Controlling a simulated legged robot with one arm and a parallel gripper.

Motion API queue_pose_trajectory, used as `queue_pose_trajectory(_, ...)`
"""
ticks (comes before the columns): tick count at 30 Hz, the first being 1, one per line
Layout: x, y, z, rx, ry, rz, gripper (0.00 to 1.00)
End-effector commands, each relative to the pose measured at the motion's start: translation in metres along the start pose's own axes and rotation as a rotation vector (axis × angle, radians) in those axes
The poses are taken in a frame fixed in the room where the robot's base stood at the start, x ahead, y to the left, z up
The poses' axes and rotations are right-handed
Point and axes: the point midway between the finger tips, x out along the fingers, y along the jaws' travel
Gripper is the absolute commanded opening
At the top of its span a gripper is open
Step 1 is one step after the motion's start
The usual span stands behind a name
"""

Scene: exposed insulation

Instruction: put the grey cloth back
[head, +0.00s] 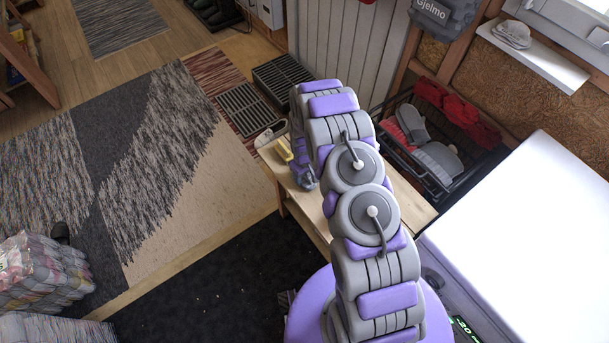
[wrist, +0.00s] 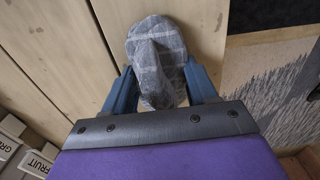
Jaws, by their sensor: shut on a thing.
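In the wrist view, my gripper (wrist: 158,78) has its two blue fingers closed on the grey cloth (wrist: 156,45), a bunched piece with a pale check pattern. The cloth sticks out beyond the fingertips, over pale wooden boards. I cannot tell whether it touches them. In the head view, my gripper (head: 304,176) is small and low over the left end of a wooden bench (head: 408,196), partly hidden by my arm. The cloth is not clearly made out there.
A yellow item (head: 283,150) lies near the bench's left end. A black wire basket (head: 440,190) with grey and red mittens stands behind the bench. A white chest (head: 540,230) fills the right. Rugs (head: 130,150) cover the left floor.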

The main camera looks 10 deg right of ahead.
Motion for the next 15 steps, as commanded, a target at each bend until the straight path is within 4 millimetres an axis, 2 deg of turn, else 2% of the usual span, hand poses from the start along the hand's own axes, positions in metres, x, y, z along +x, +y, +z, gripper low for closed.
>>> queue_pose_trajectory(1, 0.0011, 0.0000, 0.0001, 0.000, 0.000, 0.000, 0.33)
queue_pose_trajectory(2, 0.0007, 0.0001, 0.0000, 0.000, 0.000, 0.000, 0.60)
queue_pose_trajectory(3, 0.0007, 0.0000, 0.0001, 0.000, 0.000, 0.000, 0.64)
queue_pose_trajectory(9, 0.0006, -0.0003, 0.0001, 0.000, 0.000, 0.000, 0.83)
queue_pose_trajectory(15, 0.0005, -0.0004, 0.0002, 0.000, 0.000, 0.000, 0.83)
